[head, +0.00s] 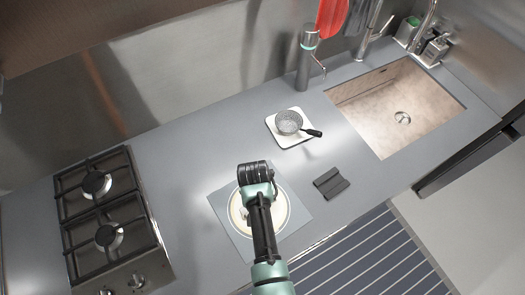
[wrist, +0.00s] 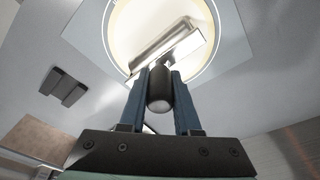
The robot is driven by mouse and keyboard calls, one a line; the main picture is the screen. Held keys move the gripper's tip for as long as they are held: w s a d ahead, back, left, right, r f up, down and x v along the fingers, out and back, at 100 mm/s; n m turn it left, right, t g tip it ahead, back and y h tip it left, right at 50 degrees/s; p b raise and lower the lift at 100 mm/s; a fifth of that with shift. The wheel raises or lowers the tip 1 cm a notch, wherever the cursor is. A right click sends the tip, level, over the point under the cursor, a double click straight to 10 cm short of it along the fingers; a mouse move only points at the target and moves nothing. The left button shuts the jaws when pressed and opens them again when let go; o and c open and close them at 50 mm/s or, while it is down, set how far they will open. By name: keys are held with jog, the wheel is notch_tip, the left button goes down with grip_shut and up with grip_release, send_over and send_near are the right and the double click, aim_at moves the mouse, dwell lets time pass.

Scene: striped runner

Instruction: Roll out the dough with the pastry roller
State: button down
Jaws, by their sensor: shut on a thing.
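The pastry roller (wrist: 168,45) is a pale, shiny cylinder in a light frame with a dark handle (wrist: 159,90). My gripper (wrist: 160,75) is shut on that handle, one blue finger on each side. The roller is over the pale round dough (wrist: 125,25); I cannot tell whether it touches. The dough (head: 280,210) lies on a square grey-blue mat (head: 299,216) with a ring marking. In the head view my gripper (head: 257,188) is above the mat and hides much of the dough and most of the roller.
A dark grey ridged block (head: 331,183) lies right of the mat. Behind it, a small pan (head: 288,122) rests on a white board (head: 276,136). A gas hob (head: 100,215) is at left and a sink (head: 400,105) at right. Bare counter lies between hob and mat.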

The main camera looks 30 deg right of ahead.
jog(key=shift+f, duration=0.1)
jog(key=w+b, duration=0.2)
jog(key=shift+w+a+f, duration=0.15)
jog(key=shift+w+a, duration=0.05)
jog(key=shift+w, duration=0.15)
jog(key=shift+w+a+b, duration=0.15)
jog(key=shift+w+b, duration=0.35)
jog(key=shift+w, duration=0.2)
jog(key=shift+s+d+r+p, duration=0.15)
jog(key=shift+s+p, duration=0.8)
jog(key=shift+s, duration=0.1)
jog(key=shift+s+d+r+p, duration=0.1)
jog(key=shift+s+d+p, duration=0.05)
jog(key=shift+s+p, duration=0.85)
